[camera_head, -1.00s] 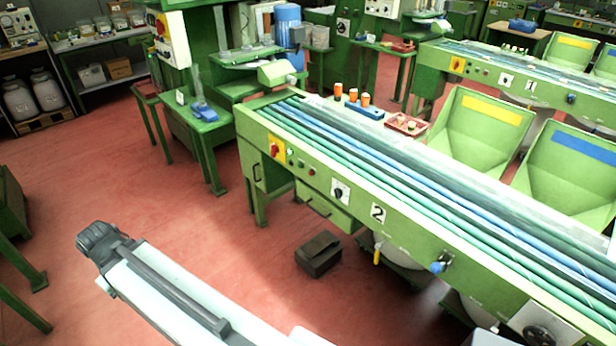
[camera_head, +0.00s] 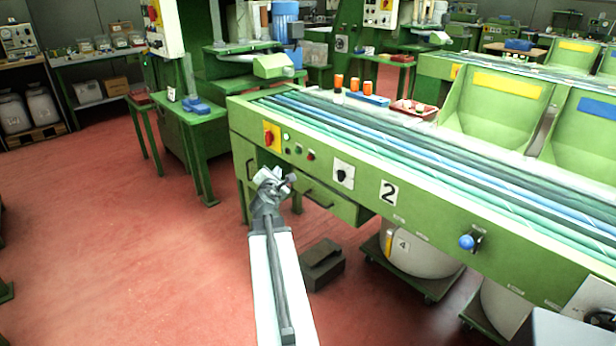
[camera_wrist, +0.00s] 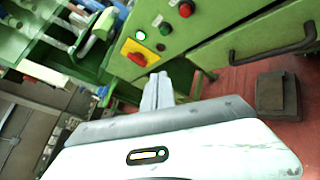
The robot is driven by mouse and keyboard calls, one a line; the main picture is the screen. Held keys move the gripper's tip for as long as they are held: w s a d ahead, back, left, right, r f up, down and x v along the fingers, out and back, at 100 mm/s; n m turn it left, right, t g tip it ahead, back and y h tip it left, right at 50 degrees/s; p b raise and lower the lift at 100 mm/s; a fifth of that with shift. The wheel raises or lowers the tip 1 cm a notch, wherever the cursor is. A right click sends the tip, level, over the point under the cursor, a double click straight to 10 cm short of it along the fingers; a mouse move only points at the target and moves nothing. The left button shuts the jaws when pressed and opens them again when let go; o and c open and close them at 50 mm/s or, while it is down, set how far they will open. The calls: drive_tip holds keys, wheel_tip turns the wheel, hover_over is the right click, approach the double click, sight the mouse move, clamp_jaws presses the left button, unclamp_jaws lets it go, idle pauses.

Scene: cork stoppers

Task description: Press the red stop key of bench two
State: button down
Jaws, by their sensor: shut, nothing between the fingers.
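Bench two is the green bench (camera_head: 420,222) marked with a black 2. A row of controls sits at its left end. The red key (camera_head: 311,156) is the rightmost small key, right of a green key (camera_head: 298,150); in the wrist view the red key (camera_wrist: 186,8) is at the top edge, with the green key (camera_wrist: 165,28) to its lower left. My gripper (camera_head: 276,180) is in front of the bench, below the keys in the head view and apart from them. In the wrist view its fingers (camera_wrist: 157,90) are together and empty.
A red rotary switch on a yellow plate (camera_head: 271,137) and a lit white lamp (camera_head: 287,136) sit left of the keys. A black knob (camera_head: 343,175) is to the right. A dark box (camera_head: 322,264) is on the floor. Open red floor lies left.

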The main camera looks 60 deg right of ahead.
sight(309, 158)
drive_tip(key=shift+s+d+n, duration=0.6)
drive_tip(key=shift+s+d, duration=0.05)
drive_tip(key=shift+d, duration=0.05)
drive_tip(key=s+d, duration=0.2)
drive_tip(key=d, duration=0.6)
drive_tip(key=shift+s+d, duration=0.15)
drive_tip(key=shift+s, duration=0.2)
drive_tip(key=shift+d, duration=0.1)
idle(1.4)
drive_tip(key=shift+s+d, duration=0.15)
drive_tip(key=shift+d, duration=0.15)
